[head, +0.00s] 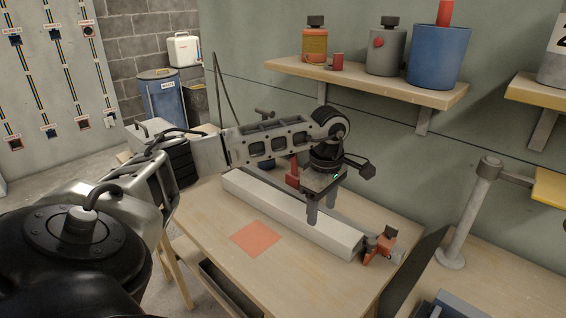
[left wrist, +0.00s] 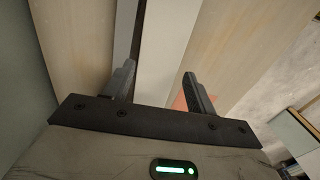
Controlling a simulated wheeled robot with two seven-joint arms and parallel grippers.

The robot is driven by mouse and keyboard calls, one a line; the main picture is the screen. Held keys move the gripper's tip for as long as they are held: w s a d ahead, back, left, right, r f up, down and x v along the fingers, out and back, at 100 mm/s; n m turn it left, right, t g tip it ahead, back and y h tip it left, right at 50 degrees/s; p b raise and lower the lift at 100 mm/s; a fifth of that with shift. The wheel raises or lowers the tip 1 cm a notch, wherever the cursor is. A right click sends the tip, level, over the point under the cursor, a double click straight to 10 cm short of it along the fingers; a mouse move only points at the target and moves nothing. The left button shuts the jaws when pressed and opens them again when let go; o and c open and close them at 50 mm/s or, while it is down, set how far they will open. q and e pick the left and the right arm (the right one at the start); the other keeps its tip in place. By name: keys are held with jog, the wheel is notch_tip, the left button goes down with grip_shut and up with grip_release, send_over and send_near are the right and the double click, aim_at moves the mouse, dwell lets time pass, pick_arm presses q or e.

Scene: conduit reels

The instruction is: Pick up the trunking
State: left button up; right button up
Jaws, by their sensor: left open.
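The trunking (head: 290,212) is a long, straight, pale grey-white bar lying along the wooden workbench (head: 210,225). My left gripper (head: 321,208) points down over its nearer half, with the jaws open and nothing held. In the left wrist view the trunking (left wrist: 165,50) runs between the two fingers of the gripper (left wrist: 159,70). Whether the fingertips are still above it or beside its sides I cannot tell. My right gripper is not in view.
An orange square (head: 256,238) lies flat on the bench in front of the trunking. A red-orange clamp-like fitting (head: 383,243) is at its near right end, and a red object (head: 292,172) stands behind it. A wall shelf (head: 370,84) with containers hangs above.

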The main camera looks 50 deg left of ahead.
aim_at(319, 220)
pick_arm(q)
jog(key=f, duration=0.5)
jog(key=shift+a, duration=0.3)
jog(key=c, duration=0.9)
jog(key=shift+r, duration=0.1)
jog(key=shift+r, duration=0.1)
jog(key=shift+r, duration=0.25)
jog(key=r, duration=0.3)
jog(key=shift+s+r, duration=0.2)
jog(key=shift+s, duration=0.1)
jog(key=s+r, duration=0.3)
jog(key=s, duration=0.1)
jog(key=s+d+r, duration=0.1)
jog(key=s+r, duration=0.2)
jog(key=s, duration=0.1)
jog(key=s+d+r+b, duration=0.1)
jog(key=s+r, duration=0.2)
jog(key=s, duration=0.2)
jog(key=shift+s+d, duration=0.1)
jog(key=shift+d, duration=0.05)
